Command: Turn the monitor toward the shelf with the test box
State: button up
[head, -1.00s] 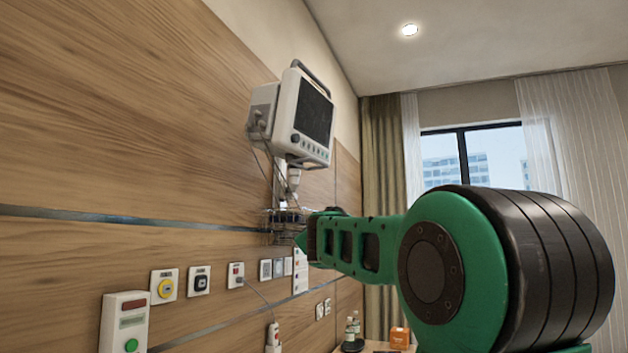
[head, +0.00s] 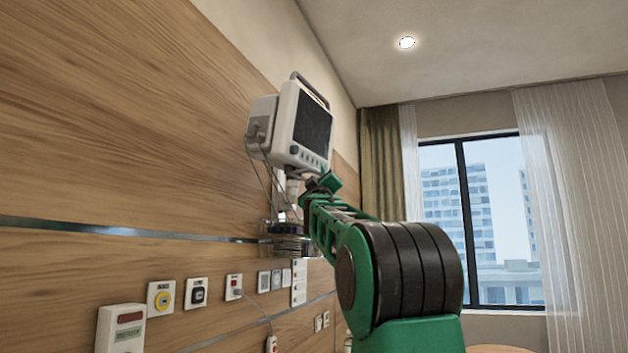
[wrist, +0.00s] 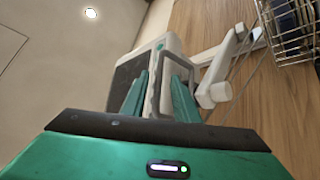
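The white monitor (head: 303,128) with a dark screen is mounted on the wood-panelled wall, its screen facing right into the room. A dark carry handle runs along its top. My gripper (head: 325,183) is just below the monitor's lower right corner in the head view. In the wrist view the two green fingers of my gripper (wrist: 158,97) are apart, close in front of the monitor (wrist: 128,72). A grey loop-shaped bar (wrist: 156,98) shows between them; I cannot tell whether a finger touches it. I cannot make out the shelf or the test box.
A wire basket (wrist: 292,28) hangs by the wall below the monitor. Cables hang beside the mount. Sockets and switches (head: 197,293) line the wall. A round wooden tabletop (head: 497,349) edges in at bottom right. The space before the window (head: 472,215) looks open.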

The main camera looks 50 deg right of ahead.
jog(key=shift+x, duration=1)
jog(key=shift+c, duration=0.3)
grip_shut()
